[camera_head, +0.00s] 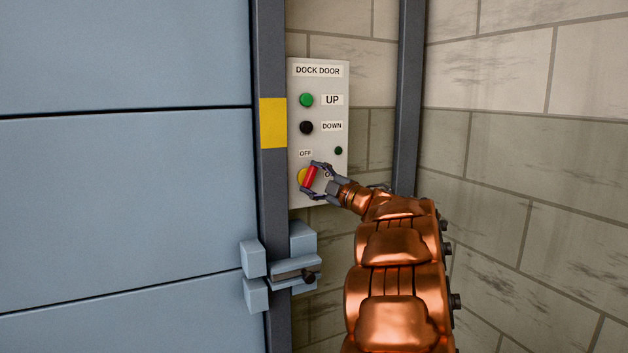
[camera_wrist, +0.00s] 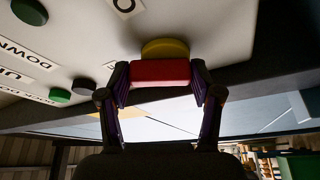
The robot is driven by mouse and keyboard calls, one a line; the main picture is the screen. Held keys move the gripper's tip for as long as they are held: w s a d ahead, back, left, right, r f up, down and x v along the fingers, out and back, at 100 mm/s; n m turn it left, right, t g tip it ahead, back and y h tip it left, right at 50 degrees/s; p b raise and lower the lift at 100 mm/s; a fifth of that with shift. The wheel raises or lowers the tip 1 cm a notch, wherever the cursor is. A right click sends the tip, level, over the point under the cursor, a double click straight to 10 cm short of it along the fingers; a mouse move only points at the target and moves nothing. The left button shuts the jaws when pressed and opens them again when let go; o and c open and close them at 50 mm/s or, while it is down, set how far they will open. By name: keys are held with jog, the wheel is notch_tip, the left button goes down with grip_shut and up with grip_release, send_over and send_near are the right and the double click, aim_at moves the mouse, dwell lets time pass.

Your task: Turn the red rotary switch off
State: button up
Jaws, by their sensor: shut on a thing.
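The red rotary switch (camera_head: 310,177) sits on a yellow round base (camera_head: 301,175) low on the dock door panel (camera_head: 318,85). Its handle looks slightly tilted from upright, with the OFF label (camera_head: 305,154) above it. The label to its right is mostly covered by my gripper. My gripper (camera_head: 311,179) reaches in from the right with a finger on each side of the handle. In the wrist view the red handle (camera_wrist: 161,73) lies between the two fingers, in front of the yellow base (camera_wrist: 166,48).
Above the switch are a green UP button (camera_head: 306,100), a black DOWN button (camera_head: 306,127) and a small dark green lamp (camera_head: 338,151). A latch (camera_head: 295,272) juts out below the panel. The blue door (camera_head: 120,190) is at left, a block wall (camera_head: 530,130) at right.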

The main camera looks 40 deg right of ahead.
jog(key=n+g, duration=0.1)
jog(key=n, duration=0.3)
jog(key=shift+a+r+n+g+y, duration=0.1)
jog(key=shift+n+g+y, duration=0.2)
jog(key=shift+n+g, duration=0.1)
dwell(0.4)
jog(key=o, duration=1.1)
jog(key=shift+o, duration=0.2)
jog(key=s, duration=1.2)
jog(key=shift+d, duration=0.3)
jog(key=shift+w+r, duration=0.1)
